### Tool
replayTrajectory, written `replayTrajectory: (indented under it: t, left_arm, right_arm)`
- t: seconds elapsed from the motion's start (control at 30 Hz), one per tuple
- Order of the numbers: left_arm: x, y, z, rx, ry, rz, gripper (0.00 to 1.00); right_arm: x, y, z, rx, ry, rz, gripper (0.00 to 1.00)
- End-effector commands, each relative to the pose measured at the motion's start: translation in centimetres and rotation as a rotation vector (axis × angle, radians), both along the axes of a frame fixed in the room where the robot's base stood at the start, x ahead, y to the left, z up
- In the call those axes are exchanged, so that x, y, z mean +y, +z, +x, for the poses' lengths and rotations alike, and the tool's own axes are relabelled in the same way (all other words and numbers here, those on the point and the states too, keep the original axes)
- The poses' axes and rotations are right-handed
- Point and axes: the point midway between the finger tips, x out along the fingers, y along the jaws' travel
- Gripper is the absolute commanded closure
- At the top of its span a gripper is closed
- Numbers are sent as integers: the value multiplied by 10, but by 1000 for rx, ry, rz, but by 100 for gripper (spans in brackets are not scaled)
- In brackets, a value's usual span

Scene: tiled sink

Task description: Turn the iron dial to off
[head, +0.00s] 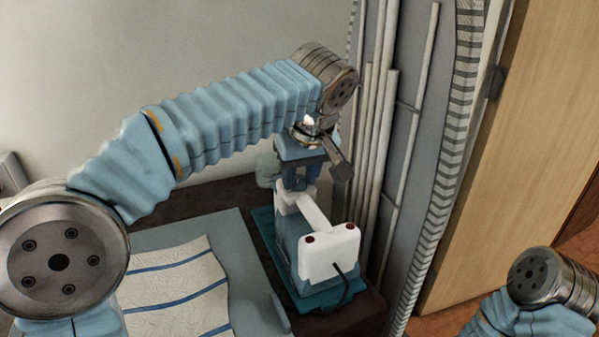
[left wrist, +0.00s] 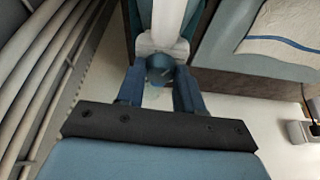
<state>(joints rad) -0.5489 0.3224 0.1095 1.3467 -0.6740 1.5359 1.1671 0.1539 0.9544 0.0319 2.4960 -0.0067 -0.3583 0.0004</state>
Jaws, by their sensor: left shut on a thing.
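The iron (head: 331,254), white and blue with a dark cord, stands on a teal base in the head view. Its white part also shows at the top of the left wrist view (left wrist: 161,43). My left gripper (head: 297,184) reaches down over the iron from above. In the left wrist view its two blue fingers are on either side of a round, dark blue dial (left wrist: 160,68), and it is shut on the dial. In the head view the fingers hide the dial. The dial's marks are too small to read. My right gripper is outside the views.
A teal ironing board (head: 258,283) with a white, blue-striped cloth (head: 178,290) lies left of the iron. Pale pipes or rails (head: 385,150) stand close on the right, with a wooden door (head: 500,160) beyond. A wall outlet (left wrist: 297,133) shows at lower right in the wrist view.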

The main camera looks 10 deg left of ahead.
Motion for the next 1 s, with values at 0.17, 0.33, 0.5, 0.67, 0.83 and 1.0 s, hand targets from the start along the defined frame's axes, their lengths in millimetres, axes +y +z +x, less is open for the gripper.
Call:
replayTrajectory:
  t: [0.17, 0.33, 0.5, 0.67, 0.83, 1.0]
  left_arm:
    - [0, 1, 0, -3, 6, -1, 94]
    - [0, 1, 0, -3, 6, -1, 94]
    - [0, 1, 0, -3, 5, -1, 46]
    - [0, 1, 0, -1, 4, 0, 38]
    - [0, 1, 0, -1, 4, 0, 38]
    - [-4, 15, -5, -3, 2, -2, 38]
  right_arm:
    - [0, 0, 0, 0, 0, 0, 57]
    - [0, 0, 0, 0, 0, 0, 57]
    - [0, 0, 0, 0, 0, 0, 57]
    - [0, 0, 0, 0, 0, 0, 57]
    - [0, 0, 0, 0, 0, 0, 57]
    - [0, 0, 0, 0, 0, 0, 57]
